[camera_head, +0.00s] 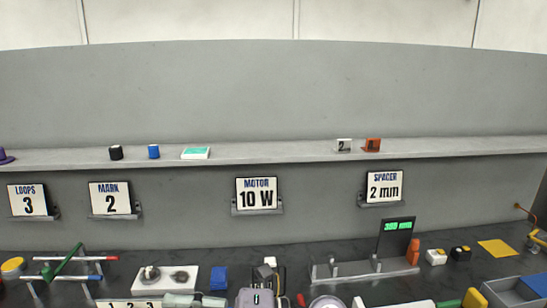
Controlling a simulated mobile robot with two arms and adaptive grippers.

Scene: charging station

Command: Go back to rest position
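Neither of my grippers can be made out in the head view. No arm comes in from the left or the right. A dark table (330,255) runs along the bottom of the view, and its near part is cut off by the lower edge. A grey device with a small purple mark (257,298) stands at the bottom middle, only partly in view.
A grey shelf (250,155) holds small coloured items. Below it hang signs, including the motor sign (256,194) and the spacer sign (384,188). On the table are a measuring stand (365,268), coloured rods (75,262), a white board (160,278) and a yellow sheet (497,248).

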